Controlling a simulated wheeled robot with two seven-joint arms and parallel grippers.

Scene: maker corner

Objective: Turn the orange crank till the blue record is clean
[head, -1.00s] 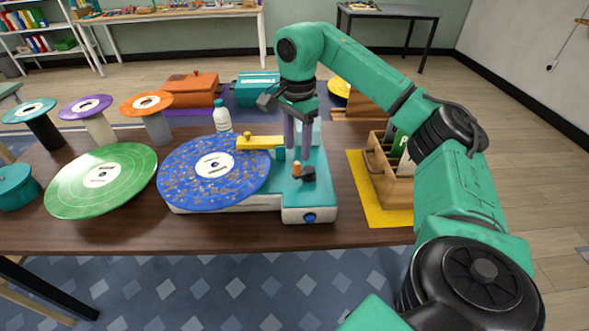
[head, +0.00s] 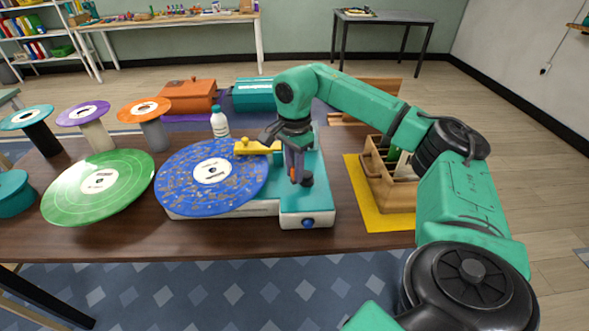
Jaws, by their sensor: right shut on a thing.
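The blue record (head: 212,175) lies flat on the record-cleaning machine (head: 306,201), its surface covered with brownish specks. A yellow arm piece (head: 254,147) reaches over the record's right edge. The orange crank (head: 293,175) is on the machine's teal top, right of the record, mostly hidden by my right gripper. My right gripper (head: 296,176) points down and is shut on the crank's handle. My left gripper is not in view.
A white bottle (head: 220,124) stands behind the record. A green record (head: 100,187) lies to the left, near several small records on stands. A wooden rack (head: 390,185) on a yellow mat (head: 357,190) stands at right.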

